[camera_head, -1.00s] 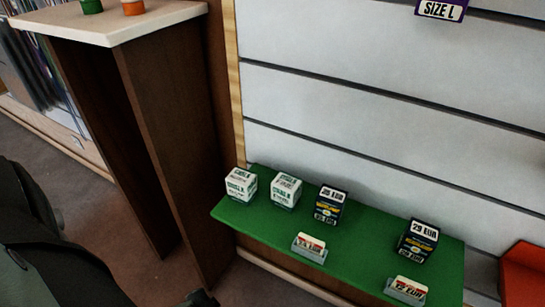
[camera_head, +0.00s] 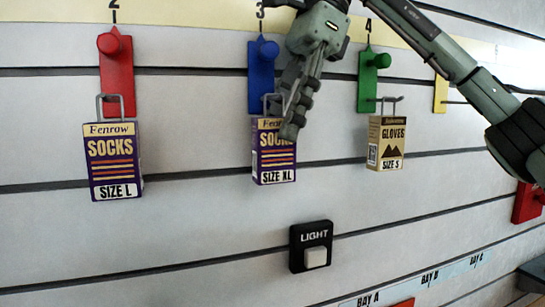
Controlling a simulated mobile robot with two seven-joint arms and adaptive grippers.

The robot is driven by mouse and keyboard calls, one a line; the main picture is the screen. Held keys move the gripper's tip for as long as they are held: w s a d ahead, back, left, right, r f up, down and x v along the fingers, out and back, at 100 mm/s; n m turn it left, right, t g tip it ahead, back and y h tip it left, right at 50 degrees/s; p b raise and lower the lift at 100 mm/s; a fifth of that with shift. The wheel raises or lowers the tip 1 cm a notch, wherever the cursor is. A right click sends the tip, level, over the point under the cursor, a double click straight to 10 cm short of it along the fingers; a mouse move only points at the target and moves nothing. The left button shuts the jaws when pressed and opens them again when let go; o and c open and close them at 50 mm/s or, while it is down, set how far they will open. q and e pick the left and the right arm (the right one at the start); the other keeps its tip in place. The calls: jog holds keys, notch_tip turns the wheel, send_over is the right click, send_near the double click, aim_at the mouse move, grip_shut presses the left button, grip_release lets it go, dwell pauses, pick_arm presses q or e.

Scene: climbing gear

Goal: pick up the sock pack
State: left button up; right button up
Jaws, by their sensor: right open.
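Two purple and yellow sock packs hang on wire hooks on the slatted wall. The size L sock pack (camera_head: 113,172) hangs at the left, under the red plate marked 2. The size XL sock pack (camera_head: 273,165) hangs in the middle, under the blue plate marked 3. My right gripper (camera_head: 290,120) points down in front of the size XL pack and is open. Its fingers cover the upper right part of that pack and part of its hook. I cannot tell whether they touch it. My left gripper is not in view.
A tan glove box (camera_head: 386,145) hangs right of the XL pack, under a green plate (camera_head: 373,80). A black light switch (camera_head: 311,247) is on the wall below. A bay label strip (camera_head: 430,277) runs along the lower right. The wall between the two sock packs is clear.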

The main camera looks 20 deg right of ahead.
aim_at(274, 142)
jog(key=x, duration=0.3)
jog(key=shift+a+f+b, duration=0.15)
jog(key=shift+f+b, duration=0.2)
jog(key=shift+b, duration=0.05)
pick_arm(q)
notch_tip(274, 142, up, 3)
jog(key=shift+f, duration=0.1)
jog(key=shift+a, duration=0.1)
pick_arm(e)
grip_shut()
